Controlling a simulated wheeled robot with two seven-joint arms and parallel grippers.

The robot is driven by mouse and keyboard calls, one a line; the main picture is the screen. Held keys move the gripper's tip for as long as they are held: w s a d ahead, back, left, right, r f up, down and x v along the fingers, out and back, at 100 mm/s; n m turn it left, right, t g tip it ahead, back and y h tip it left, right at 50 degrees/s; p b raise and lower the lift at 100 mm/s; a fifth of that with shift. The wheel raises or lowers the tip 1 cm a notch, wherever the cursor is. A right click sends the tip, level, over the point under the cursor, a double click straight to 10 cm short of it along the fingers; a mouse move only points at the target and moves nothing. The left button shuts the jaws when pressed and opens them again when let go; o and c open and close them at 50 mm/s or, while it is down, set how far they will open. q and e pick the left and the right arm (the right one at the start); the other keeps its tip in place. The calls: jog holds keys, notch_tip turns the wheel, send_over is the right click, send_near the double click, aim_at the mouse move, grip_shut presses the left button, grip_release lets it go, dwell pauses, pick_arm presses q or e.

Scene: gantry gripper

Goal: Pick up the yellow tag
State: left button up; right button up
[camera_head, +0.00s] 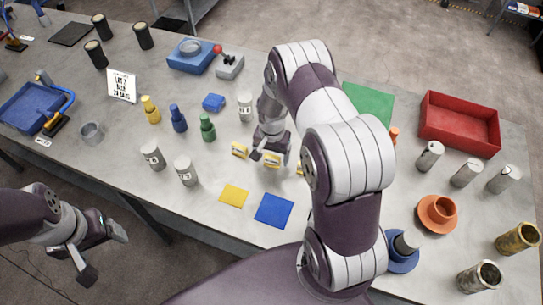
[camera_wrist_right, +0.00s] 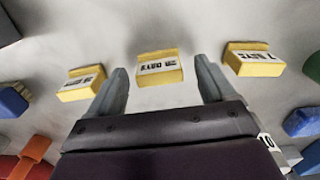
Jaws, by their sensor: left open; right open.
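Three yellow tags with white printed labels stand in a row on the grey table. In the right wrist view, the middle tag (camera_wrist_right: 160,68), its label appearing to read 28 DAYS, lies between and just ahead of the fingertips. The left tag (camera_wrist_right: 82,85) and right tag (camera_wrist_right: 254,60) lie outside the fingers. In the head view they show as a left tag (camera_head: 239,150), a middle tag (camera_head: 272,160) and a partly hidden right tag (camera_head: 299,168). My right gripper (camera_head: 270,156) is open and low over the middle tag; contact is unclear. My left gripper (camera_head: 104,252) is open and empty, off the table's front edge.
A printed sign (camera_head: 122,86) stands at left. Green (camera_head: 208,127), blue (camera_head: 178,118) and yellow (camera_head: 150,109) small bottle-like pieces stand left of the tags. Flat yellow (camera_head: 234,195) and blue (camera_head: 274,210) squares lie in front. A red tray (camera_head: 460,122) sits at right.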

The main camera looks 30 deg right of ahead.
jog(key=shift+d+f, duration=0.1)
jog(key=shift+f, duration=0.55)
jog(key=c, duration=1.1)
